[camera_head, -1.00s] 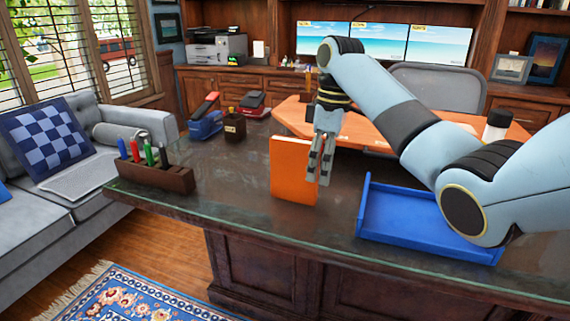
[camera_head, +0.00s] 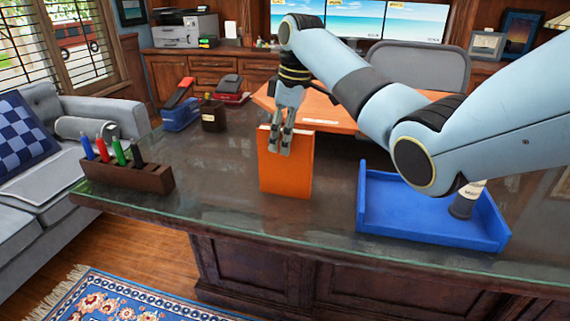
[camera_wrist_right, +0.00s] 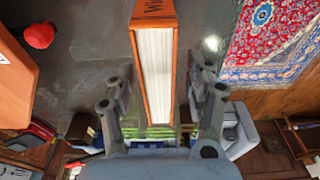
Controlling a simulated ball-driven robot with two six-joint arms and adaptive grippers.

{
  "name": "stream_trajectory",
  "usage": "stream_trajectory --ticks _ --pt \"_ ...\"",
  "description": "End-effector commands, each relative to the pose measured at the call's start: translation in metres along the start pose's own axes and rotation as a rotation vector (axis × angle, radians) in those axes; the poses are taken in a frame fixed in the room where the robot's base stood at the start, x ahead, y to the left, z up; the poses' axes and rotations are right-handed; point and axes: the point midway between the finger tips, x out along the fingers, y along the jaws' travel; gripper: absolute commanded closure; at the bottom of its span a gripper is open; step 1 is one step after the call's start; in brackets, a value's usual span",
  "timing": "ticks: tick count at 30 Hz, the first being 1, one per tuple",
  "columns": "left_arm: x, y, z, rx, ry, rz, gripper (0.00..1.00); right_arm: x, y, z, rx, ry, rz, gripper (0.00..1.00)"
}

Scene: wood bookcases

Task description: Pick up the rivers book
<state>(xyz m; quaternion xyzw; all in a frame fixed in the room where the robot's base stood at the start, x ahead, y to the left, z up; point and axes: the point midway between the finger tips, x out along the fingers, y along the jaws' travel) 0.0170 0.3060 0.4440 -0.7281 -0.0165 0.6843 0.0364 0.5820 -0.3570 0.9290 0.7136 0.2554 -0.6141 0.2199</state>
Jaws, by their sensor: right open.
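An orange book (camera_head: 285,172) stands upright on the dark glass-topped desk, its broad cover facing me in the head view. My right gripper (camera_head: 281,140) is at the book's top edge, pointing down, with its fingers overlapping the upper cover. In the right wrist view, the book (camera_wrist_right: 155,75) shows white page edges and an orange edge with partly cut-off lettering. I cannot read it as rivers. The open fingers of my right gripper (camera_wrist_right: 163,88) lie on either side of the book, with gaps visible. My left gripper is not in view.
A blue tray (camera_head: 410,222) lies right of the book, with a black-and-white bottle (camera_head: 466,199) at its right end. A brown pen holder (camera_head: 125,178) is at left. A stapler (camera_head: 180,112) and brown cup (camera_head: 213,118) stand behind. Bare desk surrounds the book.

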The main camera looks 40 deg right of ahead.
Motion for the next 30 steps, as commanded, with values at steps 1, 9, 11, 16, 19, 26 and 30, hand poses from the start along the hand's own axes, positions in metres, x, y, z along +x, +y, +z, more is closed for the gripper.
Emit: stream_trajectory --ticks 1,9,11,16,19,26,30 --pt "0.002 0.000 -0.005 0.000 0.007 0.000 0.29 0.010 0.001 0.001 0.000 -0.003 -0.003 0.46" --pt "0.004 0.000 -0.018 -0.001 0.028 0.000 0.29 0.030 0.001 0.001 -0.001 0.000 -0.001 0.46" --pt "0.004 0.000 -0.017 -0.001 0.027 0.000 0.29 0.030 0.001 0.001 -0.001 0.000 -0.001 0.46" --pt "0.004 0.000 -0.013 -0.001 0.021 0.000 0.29 0.030 0.001 0.001 -0.001 0.000 0.000 0.46" --pt "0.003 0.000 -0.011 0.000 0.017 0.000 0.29 0.030 0.001 0.001 -0.001 -0.001 -0.001 0.46" --pt "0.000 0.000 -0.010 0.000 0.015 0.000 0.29 0.032 0.001 0.001 -0.001 0.000 0.000 0.46" --pt "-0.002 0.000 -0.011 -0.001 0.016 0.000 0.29 0.033 0.001 0.001 -0.001 0.000 -0.001 0.46"
